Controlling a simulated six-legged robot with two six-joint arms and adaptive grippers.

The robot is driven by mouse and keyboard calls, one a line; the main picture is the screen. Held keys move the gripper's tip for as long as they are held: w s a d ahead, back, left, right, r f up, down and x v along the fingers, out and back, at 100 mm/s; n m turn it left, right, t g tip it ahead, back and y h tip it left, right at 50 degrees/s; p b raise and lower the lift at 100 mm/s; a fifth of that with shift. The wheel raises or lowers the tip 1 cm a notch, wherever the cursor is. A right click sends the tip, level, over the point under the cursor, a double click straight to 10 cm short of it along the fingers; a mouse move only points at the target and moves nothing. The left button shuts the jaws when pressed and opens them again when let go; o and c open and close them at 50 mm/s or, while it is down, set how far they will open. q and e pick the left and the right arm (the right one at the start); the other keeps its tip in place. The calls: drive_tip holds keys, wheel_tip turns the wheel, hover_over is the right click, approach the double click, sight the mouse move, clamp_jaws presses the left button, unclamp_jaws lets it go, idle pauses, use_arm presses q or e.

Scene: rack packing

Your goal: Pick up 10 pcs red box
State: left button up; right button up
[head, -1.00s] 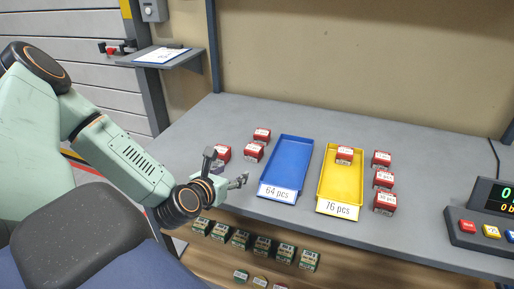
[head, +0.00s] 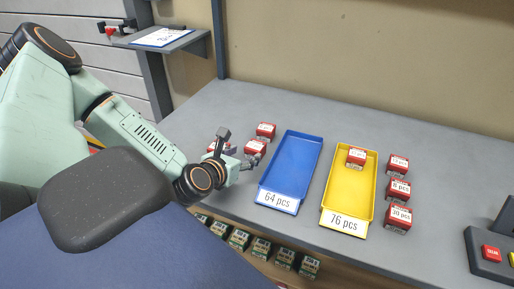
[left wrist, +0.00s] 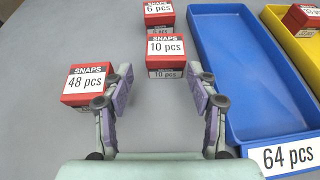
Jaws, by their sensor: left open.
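The red 10 pcs box (left wrist: 165,57) stands on the table just ahead of my left gripper in the left wrist view, roughly in line with the gap between the fingers. In the head view the same box (head: 256,146) is just beyond my left gripper (head: 246,161). The left gripper's fingers (left wrist: 164,88) are open with nothing between them. A red 48 pcs box (left wrist: 87,84) is to the left, close beside the left finger. A red 6 pcs box (left wrist: 159,15) is behind the 10 pcs box. My right gripper is not in view.
A blue tray (head: 301,143) labelled 64 pcs looks empty, right of the box. A yellow tray (head: 366,203) labelled 76 pcs holds one red box (head: 356,157). Three red boxes (head: 399,188) stand right of it. Several green boxes (head: 261,247) sit on a shelf below.

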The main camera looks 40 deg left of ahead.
sight(251, 151)
use_arm(q)
drive_tip(key=shift+w+d+b, duration=0.2)
drive_tip(key=shift+w+b, duration=0.15)
drive_tip(key=shift+b, duration=0.2)
drive_tip(key=shift+w, duration=0.25)
drive_tip(key=shift+w+a+f+b, duration=0.45)
drive_tip(key=shift+w+f+b, duration=0.15)
drive_tip(key=shift+w, duration=0.25)
drive_tip(key=shift+w+b, duration=0.35)
drive_tip(key=shift+w, duration=0.25)
drive_tip(key=b+x, duration=0.1)
drive_tip(key=x, duration=0.1)
drive_tip(key=shift+w, duration=0.35)
drive_tip(key=shift+w+a+f, duration=0.1)
drive_tip(key=shift+w+f, duration=0.05)
drive_tip(key=shift+f, duration=0.05)
drive_tip(key=shift+r, duration=0.25)
drive_tip(key=shift+c, duration=0.8)
drive_tip(key=shift+f, duration=0.1)
drive_tip(key=c, duration=0.8)
